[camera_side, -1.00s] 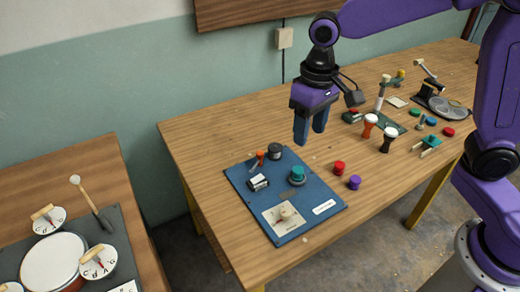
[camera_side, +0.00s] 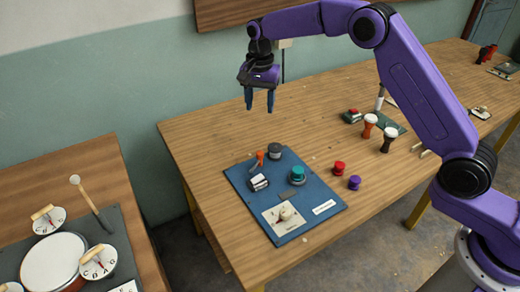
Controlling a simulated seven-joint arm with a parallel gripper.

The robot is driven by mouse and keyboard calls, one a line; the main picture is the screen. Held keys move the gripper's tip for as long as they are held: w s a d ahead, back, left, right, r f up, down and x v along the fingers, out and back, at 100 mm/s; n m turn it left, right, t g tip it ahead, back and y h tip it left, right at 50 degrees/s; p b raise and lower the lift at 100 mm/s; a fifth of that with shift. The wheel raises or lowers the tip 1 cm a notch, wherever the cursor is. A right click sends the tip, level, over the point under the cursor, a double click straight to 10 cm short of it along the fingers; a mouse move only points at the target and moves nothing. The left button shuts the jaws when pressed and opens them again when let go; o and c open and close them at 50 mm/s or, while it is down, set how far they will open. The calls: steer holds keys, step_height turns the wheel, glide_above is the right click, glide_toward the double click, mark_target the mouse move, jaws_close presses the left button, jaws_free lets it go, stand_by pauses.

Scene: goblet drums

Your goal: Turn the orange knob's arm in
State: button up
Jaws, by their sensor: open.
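The small orange knob (camera_side: 260,155) stands near the far left edge of the blue board (camera_side: 310,185). Its thin arm seems to point down and left, though it is too small to be sure. My gripper (camera_side: 260,108) hangs above the table's back edge, fingers pointing down, open and empty. In the picture it is straight above the knob, well clear of the board and touching nothing.
The board also bears a dark round knob (camera_side: 275,151), a teal knob (camera_side: 297,175), a black-and-white block (camera_side: 258,182) and a pale dial plate (camera_side: 284,218). Red (camera_side: 339,167) and purple (camera_side: 355,182) pieces sit right of it. Goblet drums (camera_side: 389,139) stand farther right.

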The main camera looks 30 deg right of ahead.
mark_target(260, 153)
step_height(260, 153, down, 17)
steer(key=shift+f, duration=0.15)
stand_by(0.5)
steer(key=shift+c, duration=0.4)
jaws_close()
